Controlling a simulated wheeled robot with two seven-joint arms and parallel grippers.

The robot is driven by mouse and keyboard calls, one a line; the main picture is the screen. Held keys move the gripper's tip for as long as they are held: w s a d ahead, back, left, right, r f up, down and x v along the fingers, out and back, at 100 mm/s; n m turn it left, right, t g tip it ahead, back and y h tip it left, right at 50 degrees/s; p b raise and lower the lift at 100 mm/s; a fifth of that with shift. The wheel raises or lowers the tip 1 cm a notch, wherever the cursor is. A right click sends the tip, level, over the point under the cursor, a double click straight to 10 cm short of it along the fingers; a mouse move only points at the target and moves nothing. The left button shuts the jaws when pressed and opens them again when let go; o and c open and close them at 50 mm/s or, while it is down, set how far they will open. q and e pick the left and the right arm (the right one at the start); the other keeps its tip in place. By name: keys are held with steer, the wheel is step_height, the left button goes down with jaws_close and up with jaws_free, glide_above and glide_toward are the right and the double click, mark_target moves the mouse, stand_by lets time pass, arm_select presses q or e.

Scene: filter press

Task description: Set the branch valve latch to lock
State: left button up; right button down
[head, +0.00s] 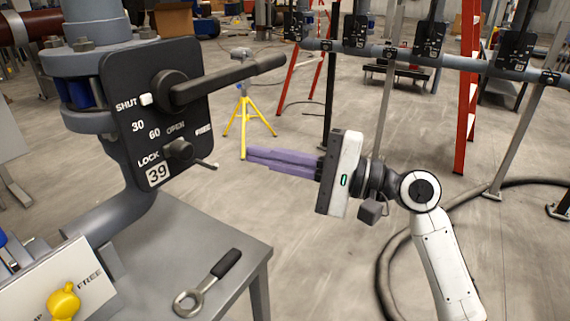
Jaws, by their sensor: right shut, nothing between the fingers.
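The branch valve has a black plate (118,88) marked SHUT, 30, 60, OPEN, LOCK, FREE and 39. Its long dark lever (225,83) points right and slightly up from the hub. The latch (180,150) is a small dark knob low on the plate, beside the word LOCK. Its thin pin points right and down, below the word FREE. My right gripper (248,158) has purple fingers, shut and empty. They point left at the latch, a short gap right of its pin tip, touching nothing visible. My left gripper is not in view.
A grey table (215,232) below the valve holds a wrench (207,283). A white panel with a yellow knob (63,302) is at lower left. A yellow tripod stand (244,115) and a red ladder (467,90) stand behind. A dark hose lies on the floor at right.

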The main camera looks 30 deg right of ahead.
steer(key=v, duration=0.3)
steer(key=shift+s+d, duration=0.1)
steer(key=shift+s, duration=0.05)
stand_by(0.4)
steer(key=f+n+h, duration=0.1)
steer(key=f+h, duration=0.1)
steer(key=f, duration=0.7)
steer(key=f+n+g+h, duration=0.1)
steer(key=f+h, duration=0.1)
steer(key=f, duration=0.6)
steer(key=f+n+g+h, duration=0.1)
steer(key=f+h, duration=0.2)
steer(key=f, duration=0.6)
steer(key=shift+s+a+f, duration=0.2)
steer(key=shift+a+f, duration=0.15)
steer(key=s+a+f+n+g+h, duration=0.1)
steer(key=s+a+f+n, duration=0.2)
steer(key=s+f+n, duration=0.3)
steer(key=s+a+f+n+g+h, duration=0.2)
steer(key=s+a+f+n, duration=0.2)
steer(key=s+f, duration=0.7)
step_height(320, 180, down, 2)
steer(key=shift+a+f+n, duration=0.25)
steer(key=shift+n, duration=0.65)
